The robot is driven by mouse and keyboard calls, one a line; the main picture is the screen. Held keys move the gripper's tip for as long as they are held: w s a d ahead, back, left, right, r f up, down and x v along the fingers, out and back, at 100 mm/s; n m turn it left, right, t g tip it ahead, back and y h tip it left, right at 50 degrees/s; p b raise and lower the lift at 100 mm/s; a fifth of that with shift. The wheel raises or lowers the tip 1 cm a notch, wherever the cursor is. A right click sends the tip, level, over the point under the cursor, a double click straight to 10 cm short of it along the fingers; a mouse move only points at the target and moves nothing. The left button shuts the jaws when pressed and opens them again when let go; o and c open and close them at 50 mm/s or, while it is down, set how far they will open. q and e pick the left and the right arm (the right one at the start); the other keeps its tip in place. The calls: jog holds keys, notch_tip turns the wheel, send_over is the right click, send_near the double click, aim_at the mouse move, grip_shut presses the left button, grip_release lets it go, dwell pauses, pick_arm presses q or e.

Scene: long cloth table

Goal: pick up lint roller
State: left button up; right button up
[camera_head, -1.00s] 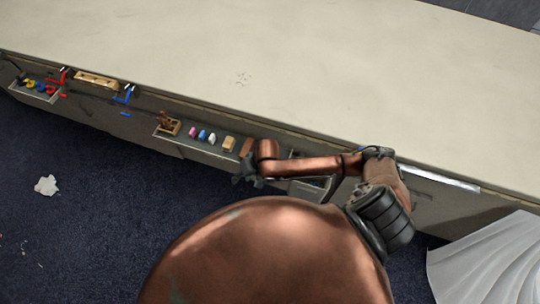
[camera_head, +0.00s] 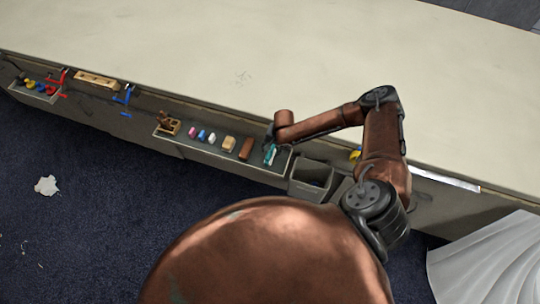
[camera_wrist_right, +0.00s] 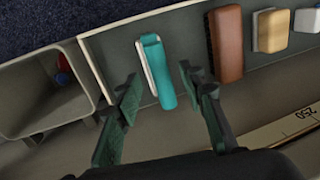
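The lint roller (camera_wrist_right: 160,72), with a teal handle and a whitish roller side, lies in a shallow tray in the right wrist view. It also shows small and teal in the head view (camera_head: 270,156), at the right end of the tray. My right gripper (camera_wrist_right: 158,84) is open, with one dark green finger on each side of the roller's handle. The fingers look apart from it; whether they reach its height I cannot tell. In the head view my right gripper (camera_head: 268,139) is small and partly hidden by its own arm. My left gripper is not in view.
The tray (camera_head: 200,144) hangs along the table's (camera_head: 300,60) front edge. A brown brush (camera_wrist_right: 226,45) lies next to the roller, then a tan block (camera_wrist_right: 271,30) and a white item (camera_wrist_right: 308,20). A grey bin (camera_head: 309,176) hangs beside the tray's right end.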

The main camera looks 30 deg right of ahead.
jog(key=shift+w+a+f, duration=0.1)
jog(key=shift+f, duration=0.45)
jog(key=shift+w+a+f, duration=0.1)
jog(key=shift+f, duration=0.45)
grip_shut()
